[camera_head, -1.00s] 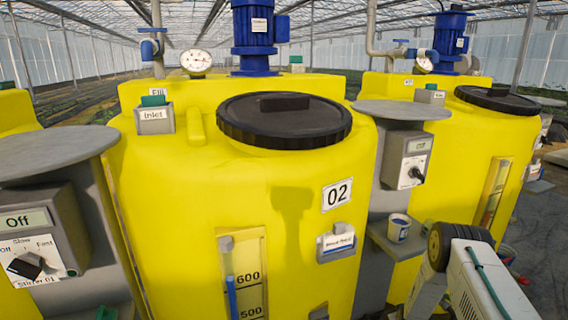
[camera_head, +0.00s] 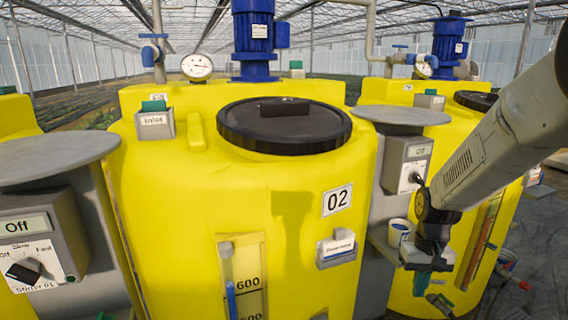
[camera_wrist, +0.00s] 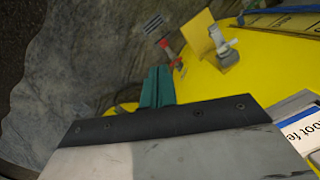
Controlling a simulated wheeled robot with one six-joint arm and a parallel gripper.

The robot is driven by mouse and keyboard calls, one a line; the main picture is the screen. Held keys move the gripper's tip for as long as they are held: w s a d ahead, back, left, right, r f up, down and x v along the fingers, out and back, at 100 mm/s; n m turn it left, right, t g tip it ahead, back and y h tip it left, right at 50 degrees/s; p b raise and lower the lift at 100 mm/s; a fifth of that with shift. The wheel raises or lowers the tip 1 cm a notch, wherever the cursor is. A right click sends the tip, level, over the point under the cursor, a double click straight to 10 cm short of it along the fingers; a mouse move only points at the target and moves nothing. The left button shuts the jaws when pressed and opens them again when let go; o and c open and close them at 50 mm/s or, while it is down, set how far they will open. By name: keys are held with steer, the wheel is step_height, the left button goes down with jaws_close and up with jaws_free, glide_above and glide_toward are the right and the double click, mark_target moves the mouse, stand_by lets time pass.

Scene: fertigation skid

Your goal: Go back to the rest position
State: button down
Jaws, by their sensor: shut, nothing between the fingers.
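My gripper (camera_head: 420,283) hangs at the lower right in the head view, at the end of my arm, which reaches in from the right edge. Its teal fingers point down and are closed together with nothing between them. They also show in the wrist view (camera_wrist: 157,88).
Yellow tank 02 (camera_head: 190,210) with a black lid (camera_head: 284,124) fills the middle. A grey stirrer box (camera_head: 405,163) reads Off beside my arm. Another stirrer box (camera_head: 30,240) at the left also reads Off.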

steer(key=s+a+r+t, duration=0.1)
steer(key=s+a+r, duration=0.1)
steer(key=s+r, duration=0.7)
steer(key=s+a+r+t, duration=0.1)
steer(key=s+a+r, duration=0.2)
steer(key=s+r, duration=0.6)
steer(key=s, duration=0.7)
steer(key=shift+a+r+n+t, duration=0.3)
steer(key=shift+n+t, duration=0.1)
